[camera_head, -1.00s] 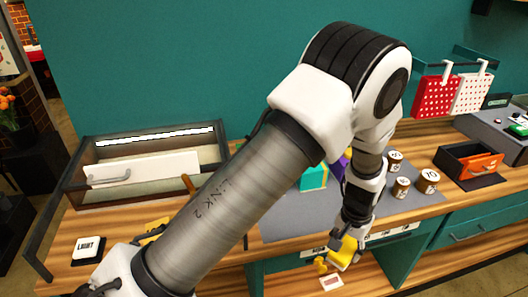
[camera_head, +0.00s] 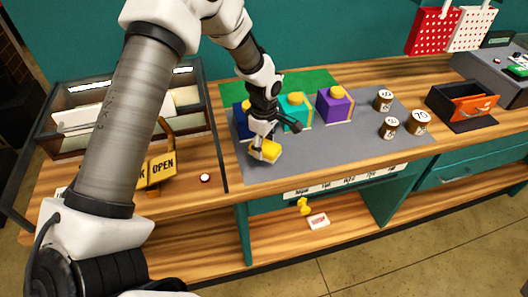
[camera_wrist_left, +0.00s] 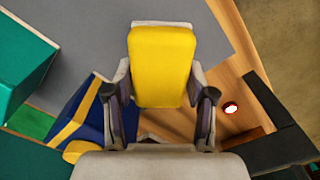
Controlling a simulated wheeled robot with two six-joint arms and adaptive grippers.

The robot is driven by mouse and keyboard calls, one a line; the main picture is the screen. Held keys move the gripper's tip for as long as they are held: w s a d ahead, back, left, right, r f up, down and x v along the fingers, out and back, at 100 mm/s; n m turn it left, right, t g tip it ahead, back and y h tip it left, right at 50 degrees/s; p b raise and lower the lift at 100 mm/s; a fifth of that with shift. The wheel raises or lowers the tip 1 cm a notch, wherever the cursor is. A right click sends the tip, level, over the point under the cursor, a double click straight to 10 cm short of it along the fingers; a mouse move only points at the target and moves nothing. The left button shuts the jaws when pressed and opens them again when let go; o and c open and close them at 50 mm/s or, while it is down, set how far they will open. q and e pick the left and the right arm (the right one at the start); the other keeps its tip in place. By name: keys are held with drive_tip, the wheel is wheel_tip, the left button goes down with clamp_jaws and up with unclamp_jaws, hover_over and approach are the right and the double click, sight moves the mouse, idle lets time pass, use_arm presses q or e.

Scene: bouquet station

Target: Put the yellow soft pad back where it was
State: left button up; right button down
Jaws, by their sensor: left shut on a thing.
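The yellow soft pad (camera_head: 268,151) is held by my left gripper (camera_head: 262,147) over the left part of the grey mat (camera_head: 330,150). In the left wrist view the pad (camera_wrist_left: 161,62) sits between the two fingers, filling the space between them. Its gap to the mat is hard to judge. The blue box (camera_head: 240,122) stands just behind the gripper, partly hidden by the arm; it also shows in the wrist view (camera_wrist_left: 92,118). My right gripper is not in view.
A teal box (camera_head: 295,113) and a purple box (camera_head: 334,106) stand on the mat, with several labelled jars (camera_head: 389,128) to their right. A glass-sided case (camera_head: 210,115) and an OPEN sign (camera_head: 162,167) are on the left. A yellow figure (camera_head: 304,206) sits on the lower shelf beside a white card (camera_head: 318,221).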

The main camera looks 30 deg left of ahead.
sight(264, 145)
use_arm(q)
wheel_tip(264, 145, down, 3)
drive_tip(key=shift+s+p, duration=0.15)
drive_tip(key=shift+p, duration=0.2)
drive_tip(key=shift+f, duration=0.35)
drive_tip(key=shift+f, duration=0.1)
drive_tip(key=o, duration=1.1)
drive_tip(key=shift+r, duration=0.2)
drive_tip(key=shift+r+b, duration=0.3)
drive_tip(key=shift+r, duration=0.05)
wheel_tip(264, 145, up, 11)
drive_tip(key=b, duration=0.2)
drive_tip(key=shift+r+b, duration=0.1)
drive_tip(key=shift+b, duration=0.3)
